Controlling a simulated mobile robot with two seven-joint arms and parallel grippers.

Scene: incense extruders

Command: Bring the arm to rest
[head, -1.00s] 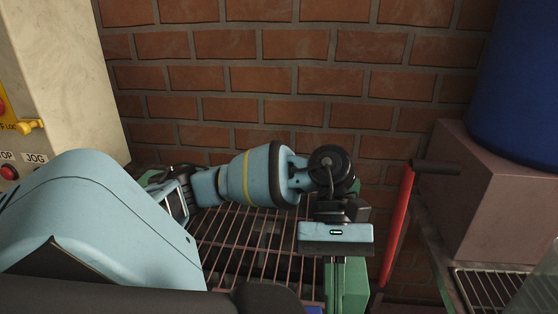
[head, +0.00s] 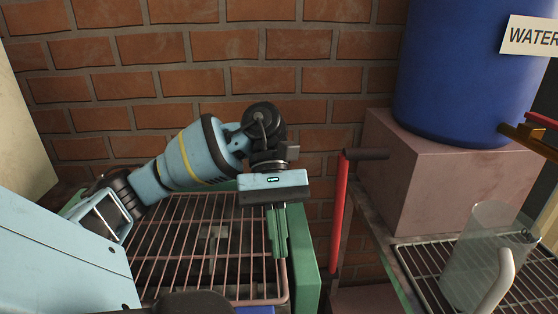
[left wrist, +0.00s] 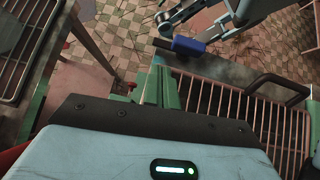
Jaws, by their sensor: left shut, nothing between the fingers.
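My left gripper (head: 278,252) hangs in the middle of the head view, with its pale blue body above and narrow green fingers pointing down. The fingers are shut together with nothing between them. They are in front of the right end of a wire rack (head: 190,245) with a green frame; I cannot tell whether they touch it. The left wrist view shows the shut fingers (left wrist: 155,88) beside the rack's bars (left wrist: 235,105). Pale blue arm parts show at its top, and a dark blue block (left wrist: 188,46) there may be my right gripper; its jaws are unclear.
A red bar with a dark top (head: 340,215) stands just right of my left gripper. Further right are a blue water barrel (head: 455,70) on a pinkish block (head: 420,185) and a clear jug (head: 485,250) on a wire shelf. A brick wall (head: 270,50) closes the back.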

